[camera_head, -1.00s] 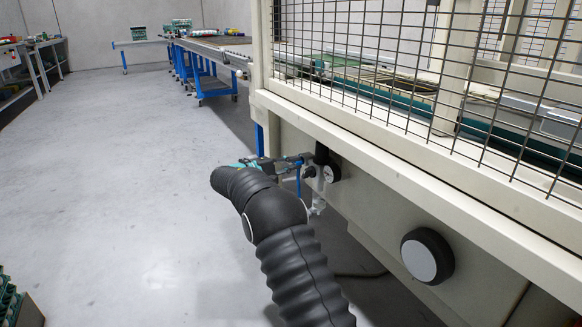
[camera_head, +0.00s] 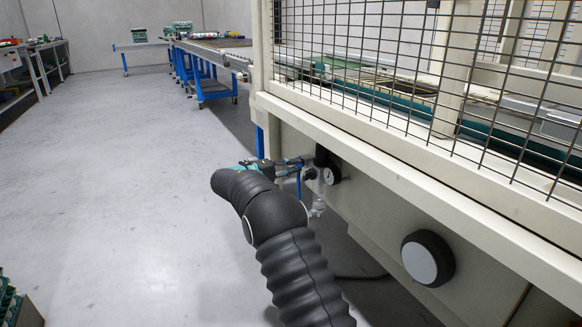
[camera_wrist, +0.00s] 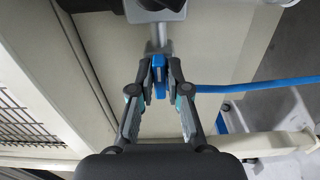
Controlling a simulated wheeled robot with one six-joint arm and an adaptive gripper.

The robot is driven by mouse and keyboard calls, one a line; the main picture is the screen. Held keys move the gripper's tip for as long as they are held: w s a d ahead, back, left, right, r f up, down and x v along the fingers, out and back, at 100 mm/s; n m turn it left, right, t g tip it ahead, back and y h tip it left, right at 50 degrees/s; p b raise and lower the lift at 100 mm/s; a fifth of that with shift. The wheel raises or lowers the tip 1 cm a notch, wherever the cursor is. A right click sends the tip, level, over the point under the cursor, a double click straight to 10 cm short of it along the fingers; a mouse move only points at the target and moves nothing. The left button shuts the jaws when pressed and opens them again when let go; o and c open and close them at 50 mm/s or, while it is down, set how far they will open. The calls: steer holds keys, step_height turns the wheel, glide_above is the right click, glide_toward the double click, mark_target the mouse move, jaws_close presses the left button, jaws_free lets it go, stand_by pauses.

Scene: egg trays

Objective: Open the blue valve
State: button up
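The blue valve (camera_wrist: 158,75) is a small blue handle below a grey metal fitting (camera_wrist: 155,12) in the wrist view. My gripper (camera_wrist: 158,68) has one finger on each side of the handle, with the fingertips close in against it. It looks shut on the valve. In the head view my gripper (camera_head: 268,166) is at the fitting on the machine's side, partly hidden behind my black arm. The valve handle itself cannot be made out clearly there.
A blue hose (camera_wrist: 240,88) runs right from the fitting. A round gauge (camera_head: 332,174) and a black round knob with a pale face (camera_head: 427,257) sit on the machine's panel. A mesh guard (camera_head: 400,70) stands above. The floor (camera_head: 130,190) to the left is clear.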

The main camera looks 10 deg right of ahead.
steer(key=shift+o, duration=1.2)
steer(key=shift+d, duration=0.3)
steer(key=shift+a, duration=0.2)
steer(key=v, duration=1.2)
